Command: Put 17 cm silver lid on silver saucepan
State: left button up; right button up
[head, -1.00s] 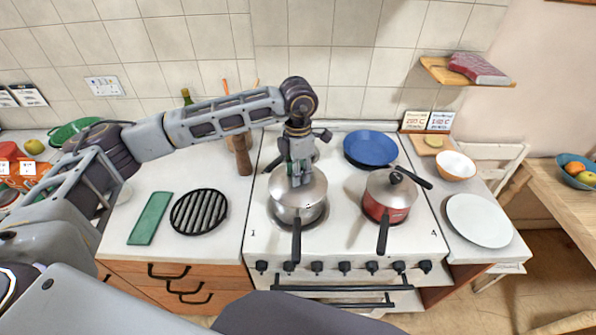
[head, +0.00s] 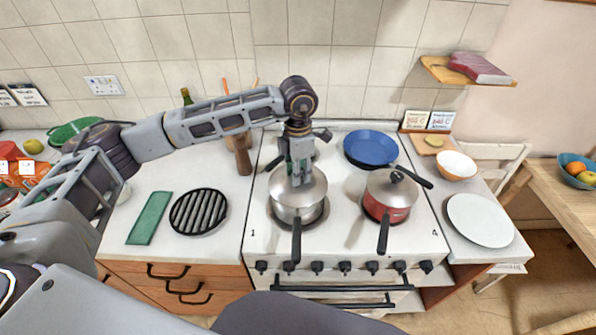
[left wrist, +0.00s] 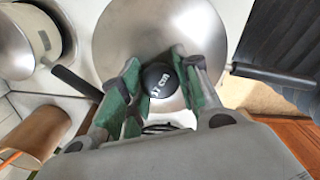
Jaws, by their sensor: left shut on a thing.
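The 17 cm silver lid (head: 312,187) is over the silver saucepan (head: 297,214) on the front left of the cooker. It looks level and at the rim; I cannot tell if it is fully seated. In the left wrist view the lid (left wrist: 120,35) fills the middle, and its black knob (left wrist: 158,80) reads "17 cm". My left gripper (head: 298,180) points down from above, shut on this knob, with its green pads (left wrist: 160,88) on either side. The saucepan's black handle (head: 296,242) points to the front. My right gripper is not in view.
A red saucepan (head: 385,211) with its own silver lid stands to the right. A blue pan (head: 370,149) is behind it. A black grill trivet (head: 198,211) lies on the left worktop.

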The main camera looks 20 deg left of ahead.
pick_arm(q)
jog(key=shift+f, duration=0.1)
dwell(0.6)
jog(key=o, duration=1.2)
jog(key=o, duration=0.6)
jog(key=shift+r+p, duration=1.1)
jog(key=shift+r, duration=2.4)
